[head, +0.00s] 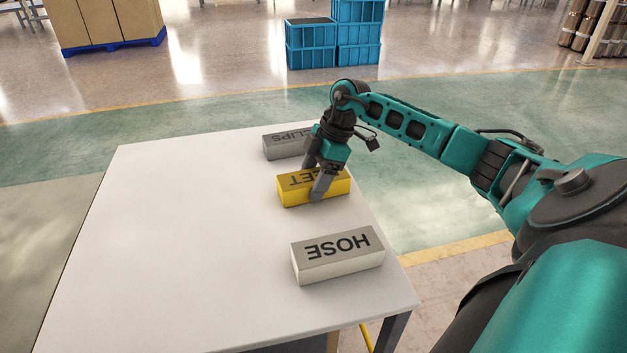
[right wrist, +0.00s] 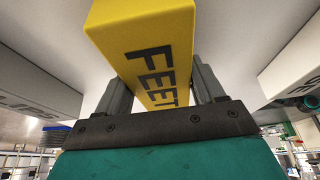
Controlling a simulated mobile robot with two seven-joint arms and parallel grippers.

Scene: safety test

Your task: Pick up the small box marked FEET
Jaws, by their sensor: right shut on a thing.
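The yellow box marked FEET (head: 291,192) sits on the white table near its right edge, between two other boxes. My right gripper (head: 319,182) reaches down over it with one finger on each side and is shut on it. In the head view the gripper covers part of the lettering. My left gripper is not in view.
A grey box marked CLIPS (head: 283,147) stands behind the yellow box, close to the gripper. A pale box marked HOSE (head: 338,257) stands in front. The left of the white table (head: 170,230) is bare. Blue crates (head: 311,45) stand on the floor beyond.

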